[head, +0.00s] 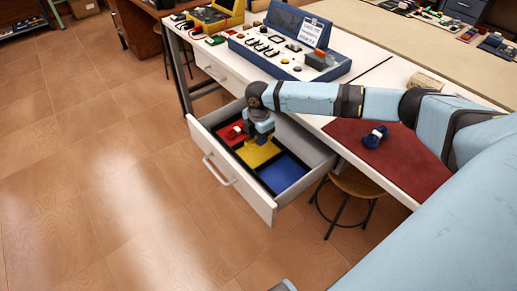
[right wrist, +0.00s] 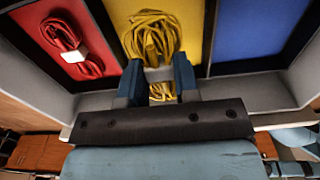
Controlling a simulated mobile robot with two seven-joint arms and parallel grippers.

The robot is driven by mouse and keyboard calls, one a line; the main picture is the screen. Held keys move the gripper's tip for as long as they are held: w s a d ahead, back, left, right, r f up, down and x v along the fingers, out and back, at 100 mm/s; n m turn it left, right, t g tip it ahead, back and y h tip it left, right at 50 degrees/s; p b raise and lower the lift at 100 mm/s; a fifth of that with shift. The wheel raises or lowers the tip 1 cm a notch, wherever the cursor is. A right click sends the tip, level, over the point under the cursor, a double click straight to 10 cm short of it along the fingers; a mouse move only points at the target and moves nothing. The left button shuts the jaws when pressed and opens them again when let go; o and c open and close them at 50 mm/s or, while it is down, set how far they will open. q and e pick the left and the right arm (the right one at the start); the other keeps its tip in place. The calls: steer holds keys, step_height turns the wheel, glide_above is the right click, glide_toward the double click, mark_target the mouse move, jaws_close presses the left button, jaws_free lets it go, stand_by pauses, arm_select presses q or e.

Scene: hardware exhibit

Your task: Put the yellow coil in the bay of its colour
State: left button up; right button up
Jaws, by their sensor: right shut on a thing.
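The yellow coil (right wrist: 150,35) has its pale band between the fingers of my right gripper (right wrist: 159,75), which is shut on it. In the right wrist view the coil lies over the yellow bay (right wrist: 190,20); whether it touches the bay floor I cannot tell. In the head view my right gripper (head: 261,138) points down into the open drawer (head: 262,204), above the yellow bay (head: 257,155), and hides most of the coil. My left gripper is not in view.
A red coil (right wrist: 75,45) lies in the red bay (head: 226,132). The blue bay (head: 282,174) is empty. A dark blue coil (head: 375,137) lies on the red mat (head: 390,165). A stool (head: 356,184) stands below the table.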

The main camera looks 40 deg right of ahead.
mark_target(259, 152)
steer(key=shift+f+b, duration=0.4)
steer(key=shift+f, duration=2.2)
steer(key=shift+f, duration=0.15)
steer(key=o, duration=0.9)
step_height(259, 152, up, 12)
steer(key=shift+r+p, duration=0.15)
steer(key=shift+p, duration=1.05)
